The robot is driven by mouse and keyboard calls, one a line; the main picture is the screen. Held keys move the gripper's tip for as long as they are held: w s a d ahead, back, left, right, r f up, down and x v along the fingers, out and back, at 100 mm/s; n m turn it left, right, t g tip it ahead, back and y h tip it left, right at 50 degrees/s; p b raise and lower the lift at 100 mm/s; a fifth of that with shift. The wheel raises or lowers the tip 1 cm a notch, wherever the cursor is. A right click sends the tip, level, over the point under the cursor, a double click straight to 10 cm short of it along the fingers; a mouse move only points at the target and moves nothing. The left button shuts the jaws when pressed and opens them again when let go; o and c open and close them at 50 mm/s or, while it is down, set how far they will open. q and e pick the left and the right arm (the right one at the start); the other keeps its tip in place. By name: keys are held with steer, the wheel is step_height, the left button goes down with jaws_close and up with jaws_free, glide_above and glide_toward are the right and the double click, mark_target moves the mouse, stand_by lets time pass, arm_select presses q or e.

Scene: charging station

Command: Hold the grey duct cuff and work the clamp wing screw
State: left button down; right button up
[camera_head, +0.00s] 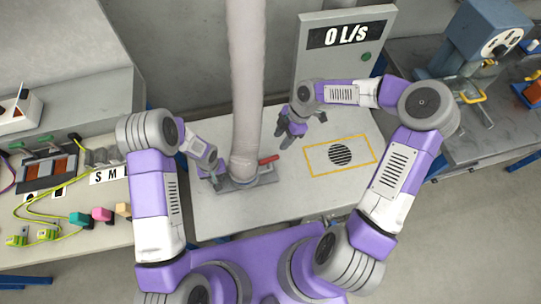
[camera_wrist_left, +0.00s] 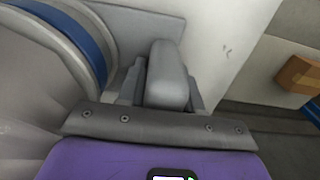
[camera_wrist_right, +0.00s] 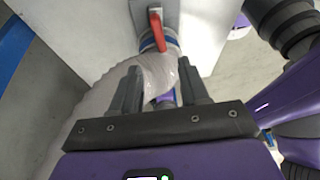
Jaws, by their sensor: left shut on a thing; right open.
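The pale duct (camera_head: 245,80) hangs down to a grey base plate (camera_head: 262,180) on the bench. A blue band circles its lower end in the left wrist view (camera_wrist_left: 80,35). My left gripper (camera_head: 216,178) is beside the duct's foot, shut on a grey block (camera_wrist_left: 168,75) that stands next to the banded cuff (camera_wrist_left: 35,65). A red handle (camera_head: 268,159), perhaps the wing screw, sticks out right of the duct; the right wrist view also shows it (camera_wrist_right: 156,30). My right gripper (camera_head: 295,128) is open and empty, above and right of the red handle.
A panel reading 0 L/s (camera_head: 345,38) stands behind the bench. A round vent (camera_head: 340,154) inside a yellow outline is at right. Cables and coloured plugs (camera_head: 100,214) lie on the left bench. A blue-grey machine (camera_head: 485,35) stands far right.

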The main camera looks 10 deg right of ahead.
mark_target(269, 159)
steer(key=x, duration=1.1)
steer(key=shift+a+f, duration=0.1)
steer(key=shift+f, duration=0.25)
jaws_close()
